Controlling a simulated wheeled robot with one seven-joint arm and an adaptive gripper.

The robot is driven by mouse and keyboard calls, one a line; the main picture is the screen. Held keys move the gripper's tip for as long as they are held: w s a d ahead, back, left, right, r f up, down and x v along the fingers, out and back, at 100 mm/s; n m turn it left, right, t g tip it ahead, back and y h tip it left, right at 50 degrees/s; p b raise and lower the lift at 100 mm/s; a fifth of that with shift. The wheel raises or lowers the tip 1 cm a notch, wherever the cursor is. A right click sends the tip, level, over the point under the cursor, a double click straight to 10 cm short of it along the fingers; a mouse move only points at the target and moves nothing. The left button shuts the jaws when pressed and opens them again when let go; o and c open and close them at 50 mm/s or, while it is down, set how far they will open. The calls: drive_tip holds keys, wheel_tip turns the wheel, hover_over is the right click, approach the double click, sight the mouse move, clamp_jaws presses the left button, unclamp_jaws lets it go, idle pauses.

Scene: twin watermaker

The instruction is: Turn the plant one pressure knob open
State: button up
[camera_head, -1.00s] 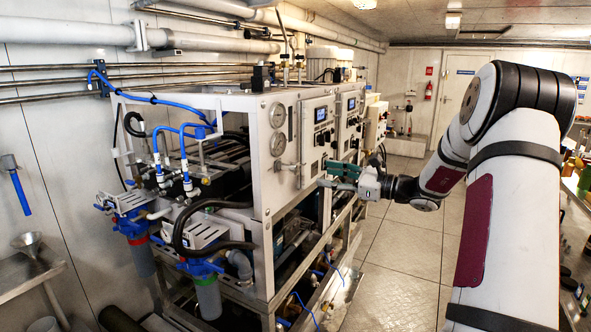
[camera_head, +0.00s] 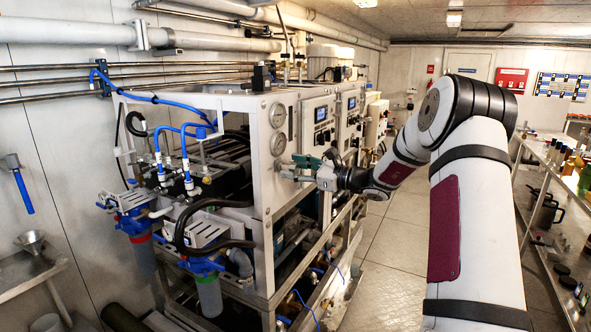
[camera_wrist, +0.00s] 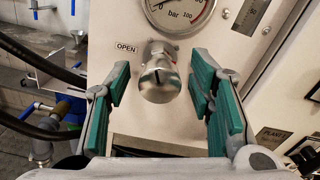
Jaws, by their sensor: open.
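The metal pressure knob (camera_wrist: 159,82) is a round silver handle on the white panel of the machine, below a round gauge (camera_wrist: 180,8) marked in bar. A dark line marks its face, and an OPEN label (camera_wrist: 126,48) is at its upper left. My gripper (camera_wrist: 160,90) has green-padded fingers spread apart, one on each side of the knob. I see gaps between both pads and the knob in the wrist view. In the head view my gripper (camera_head: 297,168) is at the panel's front face and hides much of the knob.
A PLANT label (camera_wrist: 272,136) is on the panel at lower right. Two gauges (camera_head: 278,130) sit above the gripper in the head view. Blue hoses and filter housings (camera_head: 208,292) are at the machine's left end. Clear floor (camera_head: 395,245) lies to its right, before a shelf (camera_head: 540,190).

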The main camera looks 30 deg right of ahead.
clamp_jaws()
drive_tip(key=shift+n, duration=0.4)
drive_tip(key=n+b, duration=0.3)
drive_tip(key=shift+f+n, duration=0.1)
drive_tip(key=shift+n, duration=0.3)
drive_tip(key=n+b, duration=0.4)
drive_tip(key=shift+w+f+n, duration=0.1)
drive_tip(key=shift+n, duration=0.2)
drive_tip(key=n+b, duration=0.5)
drive_tip(key=b, duration=0.4)
drive_tip(key=shift+f+n, duration=0.15)
drive_tip(key=shift+n, duration=0.25)
drive_tip(key=n+b, duration=0.4)
drive_tip(key=b, duration=0.4)
drive_tip(key=n+b, duration=0.2)
drive_tip(key=b, duration=0.1)
drive_tip(key=shift+b, duration=0.4)
drive_tip(key=shift+r+n, duration=0.2)
drive_tip(key=shift+n, duration=0.2)
